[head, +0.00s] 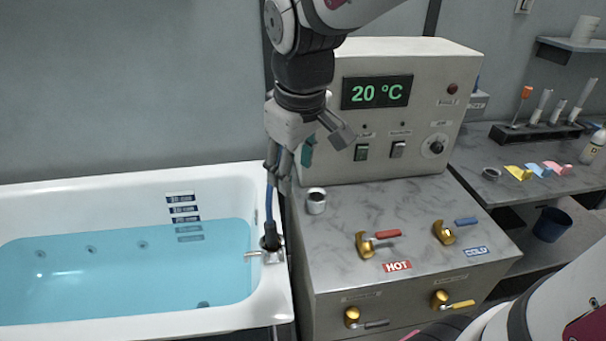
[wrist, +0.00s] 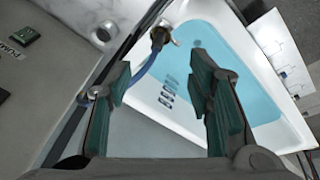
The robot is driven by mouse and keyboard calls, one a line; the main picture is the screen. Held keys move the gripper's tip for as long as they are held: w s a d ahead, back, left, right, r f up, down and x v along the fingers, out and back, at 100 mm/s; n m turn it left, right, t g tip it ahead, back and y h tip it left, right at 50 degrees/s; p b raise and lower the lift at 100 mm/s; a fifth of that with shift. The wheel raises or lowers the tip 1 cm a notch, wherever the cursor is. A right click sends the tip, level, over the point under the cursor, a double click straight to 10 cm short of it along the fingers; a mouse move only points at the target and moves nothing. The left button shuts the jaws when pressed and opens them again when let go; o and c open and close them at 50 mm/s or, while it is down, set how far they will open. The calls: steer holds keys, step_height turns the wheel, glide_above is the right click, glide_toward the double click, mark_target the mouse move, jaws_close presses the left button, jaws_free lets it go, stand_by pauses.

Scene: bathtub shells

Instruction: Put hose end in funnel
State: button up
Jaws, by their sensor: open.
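A blue hose (head: 269,199) rises from a dark fitting (head: 271,241) at the bathtub's right rim and passes behind my gripper (head: 279,178). In the wrist view the hose (wrist: 147,66) runs from the dark fitting (wrist: 159,38) and passes behind the left finger. Its far end is partly hidden there, and I cannot tell which end is free. My gripper is open and empty, pointing down above the hose beside the counter; its spread fingers (wrist: 161,62) show in the wrist view. A small white cup-like piece (head: 316,206) stands on the counter; I cannot tell if it is the funnel.
The bathtub (head: 120,185) holds blue water. A control box (head: 425,150) reading 20 °C stands on the grey counter (head: 345,240). Hot (head: 379,242) and cold (head: 455,230) valves sit on the counter.

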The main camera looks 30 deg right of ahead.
steer(key=s+r+m+t, duration=0.2)
steer(key=s+r+m, duration=0.1)
steer(key=s, duration=0.9)
steer(key=shift+s+a+m+y, duration=0.15)
steer(key=shift+s+m+y, duration=0.2)
steer(key=shift+m, duration=0.45)
